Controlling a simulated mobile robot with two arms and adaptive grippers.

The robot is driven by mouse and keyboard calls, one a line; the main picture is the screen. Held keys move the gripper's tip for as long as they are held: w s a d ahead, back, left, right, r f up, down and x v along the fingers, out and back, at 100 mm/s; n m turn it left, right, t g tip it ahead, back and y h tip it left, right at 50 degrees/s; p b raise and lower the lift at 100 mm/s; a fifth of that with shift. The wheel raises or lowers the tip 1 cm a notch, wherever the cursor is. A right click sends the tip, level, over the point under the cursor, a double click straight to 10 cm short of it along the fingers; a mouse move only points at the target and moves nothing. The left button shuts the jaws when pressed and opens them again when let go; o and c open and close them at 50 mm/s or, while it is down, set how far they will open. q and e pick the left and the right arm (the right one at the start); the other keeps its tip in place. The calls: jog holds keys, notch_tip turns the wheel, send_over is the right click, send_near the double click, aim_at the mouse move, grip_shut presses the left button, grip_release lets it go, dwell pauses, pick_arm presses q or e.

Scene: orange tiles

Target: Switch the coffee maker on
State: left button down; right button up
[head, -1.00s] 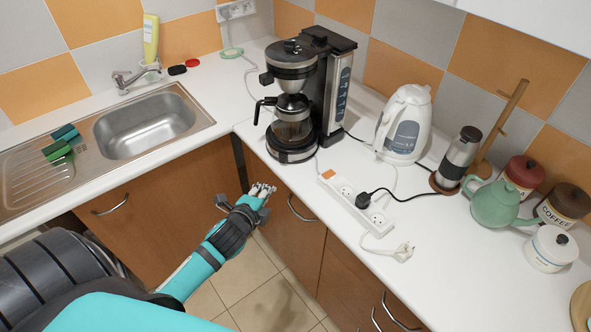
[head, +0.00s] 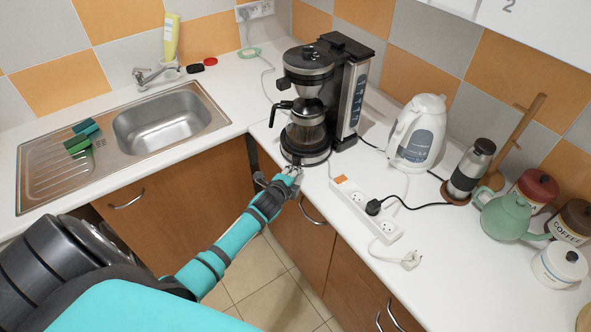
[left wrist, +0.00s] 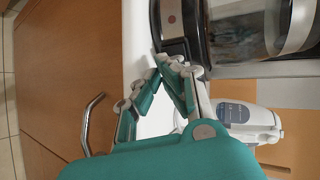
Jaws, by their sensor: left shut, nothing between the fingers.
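The black and silver coffee maker (head: 352,95) stands on the counter in the corner, its glass jug (head: 306,132) on the round base. My left gripper (head: 292,171) is shut and empty, just in front of the base at the counter's front edge. In the left wrist view the shut fingertips (left wrist: 163,60) are close to the base front; I cannot tell whether they touch. A small reddish round spot (left wrist: 170,18), perhaps the switch, shows on the metal front of the base (left wrist: 188,18). In the head view the gripper partly hides the base front. My right gripper is not in view.
A white power strip (head: 362,207) with a black plug (head: 374,207) lies right of the coffee maker. A white kettle (head: 417,138) stands behind it. A loose white plug (head: 411,261) lies nearer. The sink (head: 165,122) is left. A drawer handle (head: 312,213) is below.

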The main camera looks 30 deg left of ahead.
pick_arm(q)
jog(key=shift+w+a+f, duration=0.15)
jog(key=shift+w, duration=0.4)
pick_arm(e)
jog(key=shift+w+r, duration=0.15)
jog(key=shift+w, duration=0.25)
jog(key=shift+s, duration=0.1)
pick_arm(q)
jog(key=shift+w+f+b, duration=0.1)
jog(key=shift+f+b, duration=0.25)
jog(key=shift+b, duration=0.55)
jog(key=shift+w+r, duration=0.1)
jog(key=shift+r, duration=0.25)
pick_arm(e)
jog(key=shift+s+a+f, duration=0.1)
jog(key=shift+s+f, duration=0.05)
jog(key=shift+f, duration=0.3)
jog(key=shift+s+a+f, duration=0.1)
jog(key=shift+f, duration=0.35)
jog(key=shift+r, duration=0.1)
